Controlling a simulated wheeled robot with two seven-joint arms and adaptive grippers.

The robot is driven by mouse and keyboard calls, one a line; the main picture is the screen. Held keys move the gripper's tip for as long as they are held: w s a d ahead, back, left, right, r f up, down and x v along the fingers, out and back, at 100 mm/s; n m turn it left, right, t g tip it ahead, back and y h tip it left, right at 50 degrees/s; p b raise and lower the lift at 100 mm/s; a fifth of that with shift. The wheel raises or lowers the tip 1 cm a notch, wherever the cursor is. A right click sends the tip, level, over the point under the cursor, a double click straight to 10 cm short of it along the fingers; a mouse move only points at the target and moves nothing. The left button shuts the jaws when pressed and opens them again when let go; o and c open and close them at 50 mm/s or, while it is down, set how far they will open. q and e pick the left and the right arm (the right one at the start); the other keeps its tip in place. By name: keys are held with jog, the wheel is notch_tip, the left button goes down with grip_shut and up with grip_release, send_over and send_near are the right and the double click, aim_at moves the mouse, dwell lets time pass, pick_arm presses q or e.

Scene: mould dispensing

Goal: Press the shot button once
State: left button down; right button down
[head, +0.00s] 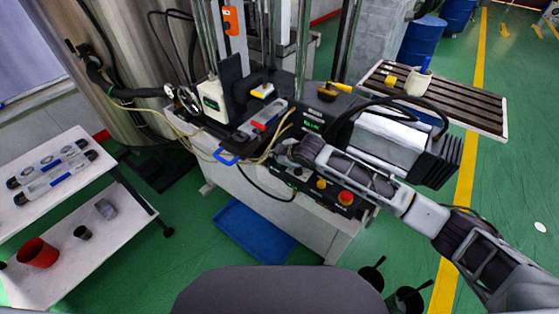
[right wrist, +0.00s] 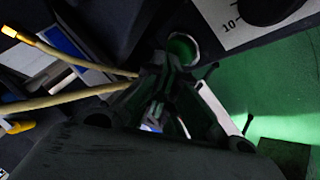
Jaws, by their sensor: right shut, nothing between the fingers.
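The control panel (head: 327,190) is on the front of the machine. A green round button (right wrist: 183,48) with a silver ring shows in the right wrist view, just beyond my fingertips; I take it for the shot button, but no label is readable. My right gripper (head: 284,150) reaches in from the right over the panel's left end and hides part of it. In the right wrist view its fingers (right wrist: 168,78) are shut and empty, close to the green button. I cannot tell whether they touch it. My left gripper is not in view.
A yellow button (head: 321,184) and a red emergency knob (head: 346,198) sit on the panel. A dark dial (right wrist: 272,8) is beside the green button. Yellowish hoses (right wrist: 70,98) run near my gripper. A blue tray (head: 254,232) lies below; a white table (head: 70,215) stands left.

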jog(key=shift+f, duration=0.55)
dwell(0.7)
jog(key=shift+r+p, duration=0.1)
jog(key=shift+p, duration=0.25)
jog(key=shift+r+p, duration=0.3)
jog(key=shift+p, duration=0.2)
jog(key=shift+r, duration=0.1)
jog(key=shift+r+p, duration=2)
jog(key=shift+p, duration=0.15)
jog(key=shift+r+p, duration=0.8)
jog(key=shift+r, duration=0.2)
